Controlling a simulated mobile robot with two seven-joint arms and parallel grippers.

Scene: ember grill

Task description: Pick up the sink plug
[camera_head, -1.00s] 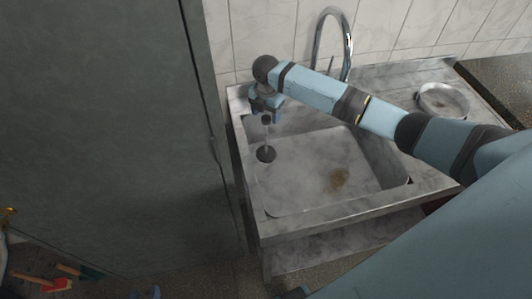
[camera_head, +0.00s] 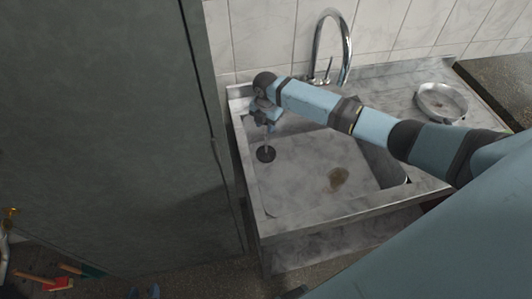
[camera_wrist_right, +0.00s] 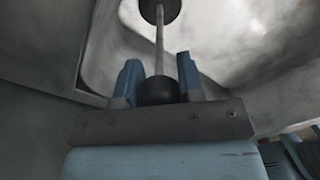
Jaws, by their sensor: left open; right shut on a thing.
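The sink plug is a thin upright rod with a black disc (camera_head: 266,154) at its foot and a black ball knob (camera_wrist_right: 158,92) at its other end. The disc is at the left side of the sink basin (camera_head: 305,185); I cannot tell whether it touches the bottom. My right gripper (camera_head: 266,122) is above the disc, its jaws shut on the knob. In the right wrist view the two blue fingers (camera_wrist_right: 159,80) stand on either side of the knob. My left gripper (camera_head: 145,293) barely shows at the bottom edge, open and away from the sink.
A curved tap (camera_head: 333,45) stands behind the basin. A round metal dish (camera_head: 441,103) is on the drainboard at right. A tall grey cabinet (camera_head: 100,120) stands close on the left. A brown stain (camera_head: 339,178) marks the basin. Red and green items (camera_head: 58,283) lie at lower left.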

